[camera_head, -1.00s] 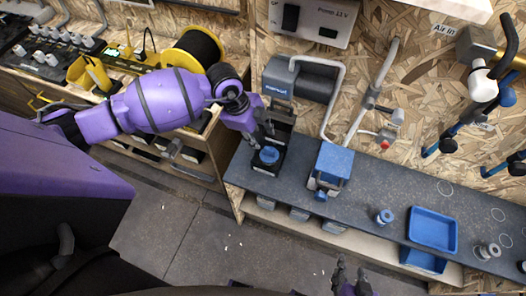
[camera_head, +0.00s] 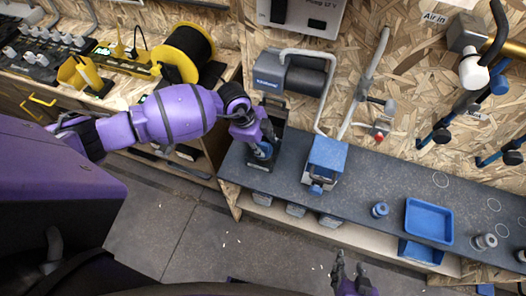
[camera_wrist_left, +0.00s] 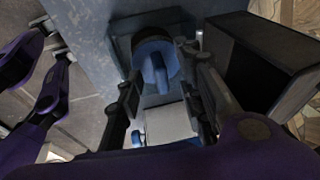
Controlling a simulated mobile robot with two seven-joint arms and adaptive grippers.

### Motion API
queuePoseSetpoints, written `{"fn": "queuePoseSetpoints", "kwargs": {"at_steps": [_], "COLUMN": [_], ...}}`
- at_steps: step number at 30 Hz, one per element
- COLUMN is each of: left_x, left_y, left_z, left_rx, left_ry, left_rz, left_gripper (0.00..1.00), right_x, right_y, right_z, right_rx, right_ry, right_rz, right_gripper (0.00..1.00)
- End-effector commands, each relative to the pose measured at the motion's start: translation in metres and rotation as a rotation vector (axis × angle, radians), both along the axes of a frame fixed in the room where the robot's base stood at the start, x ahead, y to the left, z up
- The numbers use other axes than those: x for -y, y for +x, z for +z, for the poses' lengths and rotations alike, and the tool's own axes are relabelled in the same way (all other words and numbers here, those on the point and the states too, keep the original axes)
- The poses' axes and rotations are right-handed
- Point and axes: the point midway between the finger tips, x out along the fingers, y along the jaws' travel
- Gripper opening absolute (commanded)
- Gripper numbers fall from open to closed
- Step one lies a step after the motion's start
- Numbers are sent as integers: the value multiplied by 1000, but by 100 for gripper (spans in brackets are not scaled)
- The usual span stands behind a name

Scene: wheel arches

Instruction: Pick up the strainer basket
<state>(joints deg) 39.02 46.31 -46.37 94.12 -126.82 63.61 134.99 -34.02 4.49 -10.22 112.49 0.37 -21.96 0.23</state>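The strainer basket looks like the round blue part with a raised blue grip (camera_wrist_left: 158,68) in the left wrist view. It sits in a square dark holder (camera_head: 261,165) at the counter's left end. My left gripper (camera_head: 262,146) is over it in the head view and hides most of it. In the left wrist view its fingers (camera_wrist_left: 166,92) are apart, one on each side of the blue grip, with no clear contact. My right gripper (camera_head: 350,273) is at the bottom of the head view, fingers apart and empty, in front of the counter.
A blue-topped unit (camera_head: 327,153) stands right of the holder. A dark pump box (camera_head: 290,73) is behind. A blue tray (camera_head: 429,221) and a small blue-topped fitting (camera_head: 380,210) lie further right on the dark counter (camera_head: 350,190).

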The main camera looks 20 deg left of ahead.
Motion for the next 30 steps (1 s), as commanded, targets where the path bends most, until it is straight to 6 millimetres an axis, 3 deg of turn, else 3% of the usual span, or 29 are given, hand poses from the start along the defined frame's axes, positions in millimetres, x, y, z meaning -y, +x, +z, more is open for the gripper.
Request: {"fn": "queuePoseSetpoints", "kwargs": {"at_steps": [1,8,24,30], "left_x": [0,0,-1,0], "left_y": [0,0,-1,1], "left_z": [0,0,0,13], "left_rx": [0,0,-1,2], "left_ry": [0,0,2,0], "left_rz": [0,0,0,0], "left_gripper": [30,0,0,0], "right_x": [0,2,6,4], "right_y": [0,0,-4,-1], "right_z": [0,0,-3,0], "right_rx": [1,0,-9,-2], "right_ry": [-1,-3,-13,-8], "right_rz": [-1,1,9,6], "right_gripper": [40,40,40,40]}}
